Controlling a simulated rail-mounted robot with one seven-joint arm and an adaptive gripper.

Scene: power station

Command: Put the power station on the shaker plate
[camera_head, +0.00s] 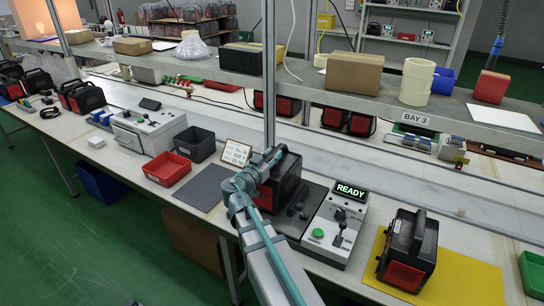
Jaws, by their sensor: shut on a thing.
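A black and red power station (286,182) is at the end of my arm, in the middle of the view. My gripper (274,156) is shut on its top; the arm hides its left and lower parts. A dark plate (309,204), which looks like the shaker plate, lies by its right side, joined to a grey control box (337,228) with a green button and a lit READY display (351,191). I cannot tell whether the power station touches the plate or hangs just over it. A second power station (408,250) stands on a yellow mat (455,280) at the right.
A dark grey mat (203,188), a red bin (167,168) and a black bin (195,144) are left of my gripper. A thin metal post (269,80) rises just behind it. A shelf (450,108) with boxes and tape runs along the back. A green bin (532,272) is far right.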

